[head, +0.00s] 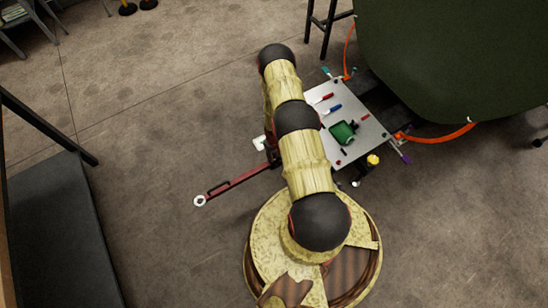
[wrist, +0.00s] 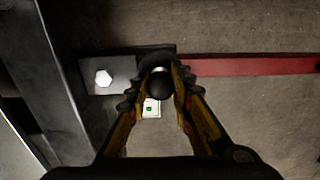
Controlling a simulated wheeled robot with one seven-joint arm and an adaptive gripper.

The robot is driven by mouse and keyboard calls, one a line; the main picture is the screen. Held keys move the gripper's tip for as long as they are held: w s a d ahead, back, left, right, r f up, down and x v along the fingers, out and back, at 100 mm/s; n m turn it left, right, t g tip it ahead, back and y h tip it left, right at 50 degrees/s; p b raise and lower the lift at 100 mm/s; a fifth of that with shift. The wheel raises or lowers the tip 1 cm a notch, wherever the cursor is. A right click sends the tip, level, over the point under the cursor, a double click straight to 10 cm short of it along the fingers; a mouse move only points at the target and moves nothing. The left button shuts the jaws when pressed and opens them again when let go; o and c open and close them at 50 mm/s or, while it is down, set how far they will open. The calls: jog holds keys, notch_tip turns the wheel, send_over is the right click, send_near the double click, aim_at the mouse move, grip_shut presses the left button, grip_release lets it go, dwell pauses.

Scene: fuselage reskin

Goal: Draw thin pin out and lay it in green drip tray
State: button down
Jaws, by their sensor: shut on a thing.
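In the wrist view my gripper (wrist: 161,76) is shut on a dark, round-headed thing (wrist: 160,84), which looks like the head of the thin pin. Its shaft is hidden below the head and fingers. The head is at a dark bracket where a red bar (wrist: 250,65) meets the frame; I cannot tell whether the pin is still seated. The green drip tray (head: 342,132) lies on the grey cart top (head: 375,132) in the head view, with a small dark thing at its edge. In the head view my arm hides my gripper and the pin.
The red bar (head: 238,180) sticks out left over the floor, ending in a pale ring. A pale hex bolt (wrist: 103,78) sits left of the gripper. Red and blue tools (head: 332,109) lie near the tray. A large dark green body (head: 455,60) stands at upper right.

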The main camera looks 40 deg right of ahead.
jog(key=shift+r+p, duration=2.15)
jog(key=shift+r, duration=0.65)
notch_tip(320, 180, up, 3)
jog(key=shift+f+p, duration=0.15)
jog(key=shift+p, duration=1.1)
jog(key=shift+s, duration=0.15)
